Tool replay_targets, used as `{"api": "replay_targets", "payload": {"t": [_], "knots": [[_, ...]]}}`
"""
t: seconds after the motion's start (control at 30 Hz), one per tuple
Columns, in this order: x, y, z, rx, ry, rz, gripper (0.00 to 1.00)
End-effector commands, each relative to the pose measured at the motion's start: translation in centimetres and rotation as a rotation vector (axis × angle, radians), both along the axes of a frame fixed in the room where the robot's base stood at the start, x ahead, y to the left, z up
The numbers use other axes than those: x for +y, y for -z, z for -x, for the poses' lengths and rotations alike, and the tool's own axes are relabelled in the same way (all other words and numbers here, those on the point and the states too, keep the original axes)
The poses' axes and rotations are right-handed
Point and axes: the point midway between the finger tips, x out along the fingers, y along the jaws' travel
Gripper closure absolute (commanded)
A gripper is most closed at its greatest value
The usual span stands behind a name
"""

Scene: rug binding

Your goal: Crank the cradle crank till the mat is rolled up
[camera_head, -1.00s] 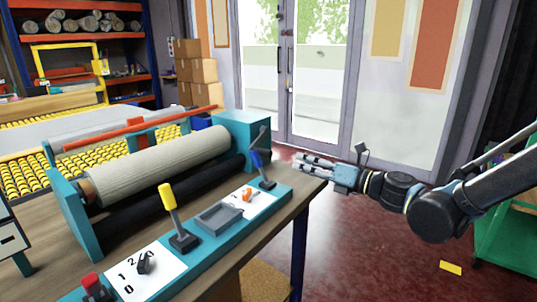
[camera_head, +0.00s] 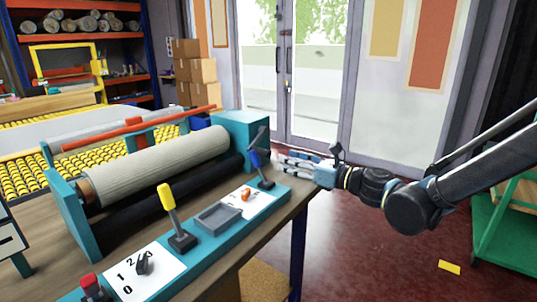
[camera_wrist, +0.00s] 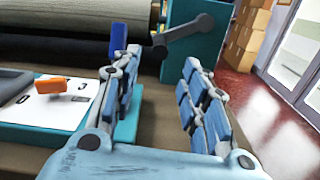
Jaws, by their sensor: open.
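The mat (camera_head: 160,165) is a thick beige roll lying across the teal cradle; it also shows in the wrist view (camera_wrist: 75,15). The cradle's teal end box (camera_head: 238,130) stands at its right end. A dark crank arm (camera_wrist: 185,32) shows on the box's near side in the wrist view, and as a slanted dark bar in the head view (camera_head: 258,138). My gripper (camera_head: 284,160) is right of the box and crank, apart from them. In the wrist view its fingers (camera_wrist: 160,65) are spread and empty, with the crank beyond the tips.
A teal control strip runs along the bench front with a blue lever (camera_head: 261,165), yellow lever (camera_head: 172,210), red knob (camera_head: 91,284), orange switch (camera_head: 245,194) and grey tray (camera_head: 218,216). The blue lever stands close to the crank. Open red floor (camera_head: 365,240) lies right of the bench.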

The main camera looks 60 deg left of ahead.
Motion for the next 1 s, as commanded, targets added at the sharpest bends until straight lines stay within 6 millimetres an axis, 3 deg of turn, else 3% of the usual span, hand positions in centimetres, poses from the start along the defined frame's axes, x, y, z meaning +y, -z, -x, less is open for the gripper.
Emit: {"api": "replay_targets", "payload": {"t": [0.5, 0.7, 1.0], "knots": [[7.8, 0.0, 3.3, 0.001, 0.001, 0.0, 0.6], [9.0, 0.0, 3.9, 0.001, 0.001, 0.0, 0.6], [9.2, 0.0, 4.0, 0.001, 0.001, 0.0, 0.6]]}}
